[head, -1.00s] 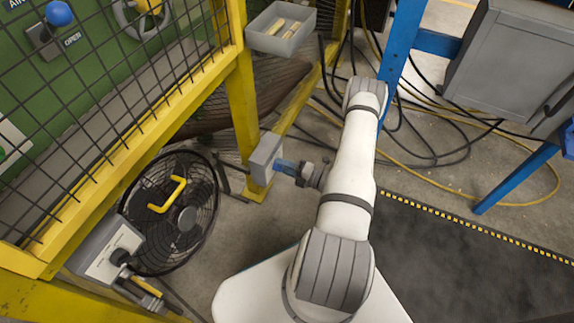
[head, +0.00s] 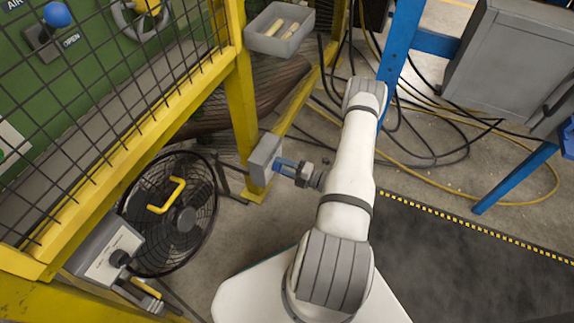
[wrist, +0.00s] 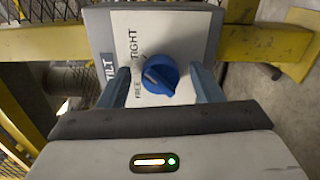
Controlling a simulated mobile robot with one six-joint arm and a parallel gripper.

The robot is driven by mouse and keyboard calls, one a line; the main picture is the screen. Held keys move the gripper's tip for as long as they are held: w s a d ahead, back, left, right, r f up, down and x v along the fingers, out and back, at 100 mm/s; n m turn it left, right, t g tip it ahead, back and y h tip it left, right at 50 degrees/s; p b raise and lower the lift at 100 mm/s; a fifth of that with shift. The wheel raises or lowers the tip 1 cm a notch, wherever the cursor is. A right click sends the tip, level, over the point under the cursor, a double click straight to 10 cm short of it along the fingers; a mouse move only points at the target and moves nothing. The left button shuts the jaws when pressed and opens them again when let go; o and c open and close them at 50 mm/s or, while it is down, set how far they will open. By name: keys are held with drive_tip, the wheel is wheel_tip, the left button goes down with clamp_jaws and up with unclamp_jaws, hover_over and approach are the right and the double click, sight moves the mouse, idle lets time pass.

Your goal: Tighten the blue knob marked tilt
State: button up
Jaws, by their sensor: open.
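The blue knob (wrist: 160,74) sits on a pale panel lettered TILT, TIGHT and FREE, on a grey box (wrist: 205,35). A pale mark on the knob shows, but I cannot tell which word it points at. My gripper (wrist: 161,84) is open, with one blue-grey finger on each side of the knob. Gaps show between the fingers and the knob. In the head view my gripper (head: 284,165) reaches left to the grey box (head: 262,158) on the yellow post; the knob is hidden there.
A black fan (head: 180,215) with a yellow handle stands left of the box. The yellow mesh guard (head: 110,125) rises behind it. A grey bin (head: 280,30) with wooden pieces is above. Cables (head: 440,160) lie on the floor at right, beside a dark mat (head: 470,270).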

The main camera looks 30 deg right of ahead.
drive_tip(key=shift+s, duration=0.1)
drive_tip(key=p+v, duration=0.2)
drive_tip(key=v, duration=0.5)
drive_tip(key=shift+s+d, duration=0.25)
drive_tip(key=shift+s, duration=0.1)
